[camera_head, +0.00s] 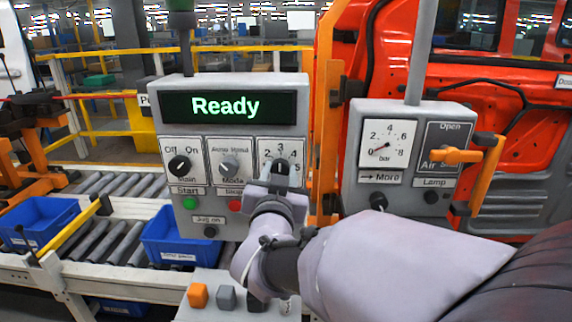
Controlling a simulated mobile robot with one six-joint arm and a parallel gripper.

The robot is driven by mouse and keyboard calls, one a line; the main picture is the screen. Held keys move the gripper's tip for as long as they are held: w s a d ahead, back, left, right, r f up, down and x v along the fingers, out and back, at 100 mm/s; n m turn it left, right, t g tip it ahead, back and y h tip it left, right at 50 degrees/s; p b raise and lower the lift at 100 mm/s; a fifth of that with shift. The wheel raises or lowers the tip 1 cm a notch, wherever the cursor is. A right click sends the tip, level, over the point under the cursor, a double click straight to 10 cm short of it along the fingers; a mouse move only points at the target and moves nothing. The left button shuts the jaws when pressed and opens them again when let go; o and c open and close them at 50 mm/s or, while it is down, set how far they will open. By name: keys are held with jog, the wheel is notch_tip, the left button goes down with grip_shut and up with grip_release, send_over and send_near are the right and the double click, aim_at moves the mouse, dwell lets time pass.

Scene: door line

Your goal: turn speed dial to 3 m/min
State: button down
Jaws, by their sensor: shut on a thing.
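The speed dial (281,164) is the rightmost of the three knobs on the grey control panel. Its white plate shows a scale with 2, 3 and 4 at the top. My gripper (279,178) reaches up to it from below and is shut on its knob. My gripper and wrist cover the lower part of the dial and its label, and I cannot tell exactly which mark the pointer is at. The panel's display (228,107) reads "Ready" in green.
Left of the dial are the mode knob (229,166) and the Off/On main knob (180,165). Below are a green start button (190,203) and a red stop button (234,205). To the right, a second box (411,113) carries a bar gauge and an orange air lever (457,156).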

dwell(0.5)
jog(key=c, duration=0.9)
grip_release()
jog(key=s, duration=1.7)
jog(key=shift+s+a+p, duration=0.25)
jog(key=shift+p, duration=0.1)
